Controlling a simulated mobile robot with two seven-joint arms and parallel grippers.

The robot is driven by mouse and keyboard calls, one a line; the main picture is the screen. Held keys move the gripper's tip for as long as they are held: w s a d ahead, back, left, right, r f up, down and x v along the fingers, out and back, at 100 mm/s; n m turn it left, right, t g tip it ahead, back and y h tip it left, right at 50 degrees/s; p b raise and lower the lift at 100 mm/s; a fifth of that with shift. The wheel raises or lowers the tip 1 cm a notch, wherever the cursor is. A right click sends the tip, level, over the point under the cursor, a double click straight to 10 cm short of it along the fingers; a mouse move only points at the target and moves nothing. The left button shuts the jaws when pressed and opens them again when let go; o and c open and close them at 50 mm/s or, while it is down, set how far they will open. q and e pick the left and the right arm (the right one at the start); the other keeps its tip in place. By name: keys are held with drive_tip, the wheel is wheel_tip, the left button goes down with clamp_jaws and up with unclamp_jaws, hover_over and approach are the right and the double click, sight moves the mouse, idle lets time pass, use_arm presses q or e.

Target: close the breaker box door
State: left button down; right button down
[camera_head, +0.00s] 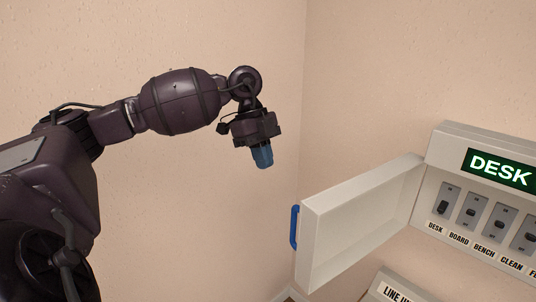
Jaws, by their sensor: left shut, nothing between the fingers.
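The breaker box (437,160) is a cream wall box at the right, cut off by the picture edge. Its door (355,215) stands wide open, swung out to the left from the box's left edge. A blue handle (294,227) sits on the door's outer face near its free edge. My left gripper (263,163) has blue fingertips and points down. It is shut and empty, above and left of the handle in the picture, apart from the door. My right gripper is not in view.
Inside the box, a lit DESK sign (500,169) is above several labelled switches (470,210). Below is a second panel (392,287), partly cut off. Plain walls meet in a corner behind the door. The space between gripper and door looks clear.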

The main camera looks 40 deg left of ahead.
use_arm(q)
drive_tip(key=d+f, duration=0.6)
drive_tip(key=shift+d+f, duration=0.2)
drive_tip(key=shift+d, duration=0.05)
idle(0.5)
